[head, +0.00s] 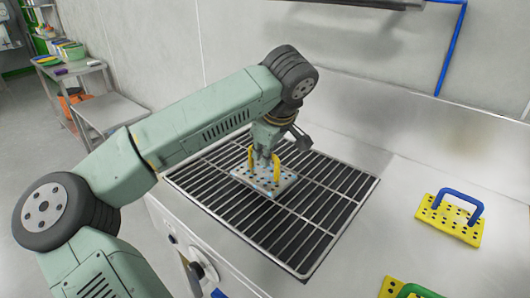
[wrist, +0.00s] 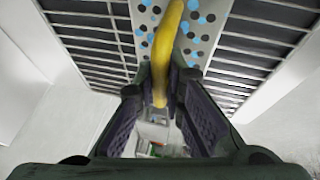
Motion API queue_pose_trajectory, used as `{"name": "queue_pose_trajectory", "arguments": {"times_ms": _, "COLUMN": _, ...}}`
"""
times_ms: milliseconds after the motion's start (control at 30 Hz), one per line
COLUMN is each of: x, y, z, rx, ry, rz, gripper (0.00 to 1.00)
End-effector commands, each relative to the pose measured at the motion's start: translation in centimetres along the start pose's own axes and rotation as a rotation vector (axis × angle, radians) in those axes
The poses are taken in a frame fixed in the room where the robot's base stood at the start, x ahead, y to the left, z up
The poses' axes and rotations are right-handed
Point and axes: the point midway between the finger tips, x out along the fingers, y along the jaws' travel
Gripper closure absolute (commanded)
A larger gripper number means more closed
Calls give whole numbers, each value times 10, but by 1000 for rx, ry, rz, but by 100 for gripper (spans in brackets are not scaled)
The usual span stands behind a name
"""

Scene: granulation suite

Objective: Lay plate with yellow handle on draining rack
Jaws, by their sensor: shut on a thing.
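The plate with the yellow handle (head: 264,182) is pale grey with dark and blue dots. In the head view it is at the middle of the draining rack (head: 325,195), a dark grid of bars in a metal frame. My gripper (head: 264,160) is above the plate, shut on its yellow handle (wrist: 168,45). In the wrist view the handle runs between the two fingers, with the dotted plate (wrist: 200,30) behind it and rack bars (wrist: 85,30) on both sides. The plate looks flat and at or just above the bars; I cannot tell whether it touches them.
A yellow plate with a blue handle (head: 452,217) lies on the bare counter at the right. Part of another yellow plate with a green handle (head: 410,290) shows at the bottom edge. A wall stands behind the rack. A side table (head: 108,110) is at the far left.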

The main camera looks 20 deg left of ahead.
Motion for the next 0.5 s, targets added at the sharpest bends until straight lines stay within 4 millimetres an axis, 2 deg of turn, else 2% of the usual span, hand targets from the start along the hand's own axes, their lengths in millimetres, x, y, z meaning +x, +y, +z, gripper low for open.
{"name": "queue_pose_trajectory", "arguments": {"times_ms": 167, "x": 13, "y": -3, "z": 5, "rx": -2, "ry": 1, "rz": 4, "gripper": 100}}
{"name": "queue_pose_trajectory", "arguments": {"times_ms": 500, "x": 17, "y": -4, "z": 7, "rx": -2, "ry": 3, "rz": 4, "gripper": 100}}
